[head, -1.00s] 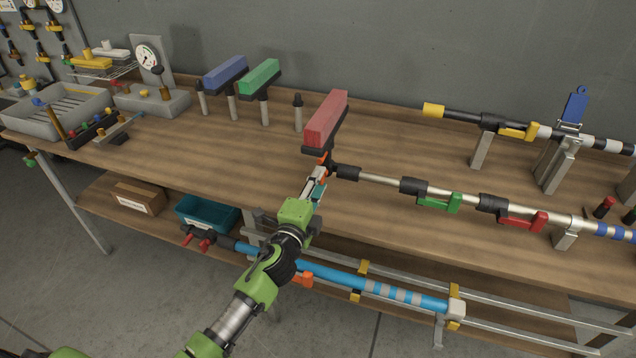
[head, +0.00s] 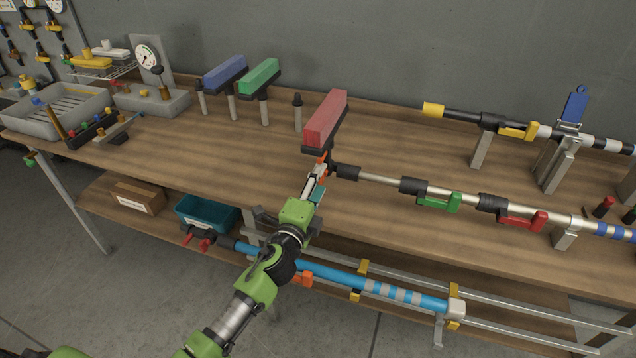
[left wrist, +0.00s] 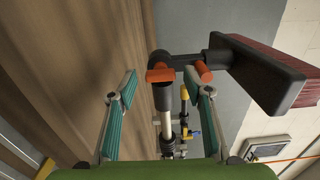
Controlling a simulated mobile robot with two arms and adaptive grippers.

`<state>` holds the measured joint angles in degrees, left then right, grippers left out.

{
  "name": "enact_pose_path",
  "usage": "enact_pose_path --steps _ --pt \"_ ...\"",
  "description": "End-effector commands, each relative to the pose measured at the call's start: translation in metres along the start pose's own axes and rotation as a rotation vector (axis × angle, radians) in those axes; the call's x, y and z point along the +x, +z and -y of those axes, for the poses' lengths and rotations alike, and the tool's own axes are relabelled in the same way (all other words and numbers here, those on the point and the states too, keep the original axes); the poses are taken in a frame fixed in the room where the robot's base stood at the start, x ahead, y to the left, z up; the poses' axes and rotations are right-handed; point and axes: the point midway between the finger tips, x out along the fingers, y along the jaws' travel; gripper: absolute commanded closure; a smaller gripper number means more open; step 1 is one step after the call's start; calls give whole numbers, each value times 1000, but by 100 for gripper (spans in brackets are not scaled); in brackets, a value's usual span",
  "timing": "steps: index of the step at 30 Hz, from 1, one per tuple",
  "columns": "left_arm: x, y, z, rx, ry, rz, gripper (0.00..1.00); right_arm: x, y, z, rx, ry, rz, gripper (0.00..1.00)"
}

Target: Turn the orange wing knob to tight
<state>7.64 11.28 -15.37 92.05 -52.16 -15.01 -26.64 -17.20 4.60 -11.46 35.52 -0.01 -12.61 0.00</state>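The orange wing knob (head: 323,158) sits at the black joint below the red brush head (head: 325,117), at the left end of the silver pole. In the left wrist view, one orange part (left wrist: 160,75) shows ahead of the gap between my fingers, and another (left wrist: 204,71) lies to the right, near the right fingertip. My left gripper (head: 318,183) is at the joint, with its teal-padded fingers spread apart (left wrist: 159,86). I cannot tell whether a finger touches the knob. My right gripper is not in view.
The silver pole (head: 375,179) runs right along the bench (head: 220,155), with green (head: 440,202) and red (head: 522,219) clamps on it. Blue (head: 225,72) and green (head: 260,75) brush heads stand behind left. A blue pole (head: 330,274) lies below the bench top.

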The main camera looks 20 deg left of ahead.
Motion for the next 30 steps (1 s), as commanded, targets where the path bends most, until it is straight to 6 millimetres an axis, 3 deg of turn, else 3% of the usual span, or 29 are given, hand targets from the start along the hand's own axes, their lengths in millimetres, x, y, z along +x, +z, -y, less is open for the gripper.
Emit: enact_pose_path --steps 8,21,30 --pt "-10 0 -1 -1 1 0 54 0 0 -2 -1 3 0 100" --pt "-92 0 -1 -2 2 0 54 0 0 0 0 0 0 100" --pt "-119 0 -1 -1 1 1 54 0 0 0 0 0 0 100"
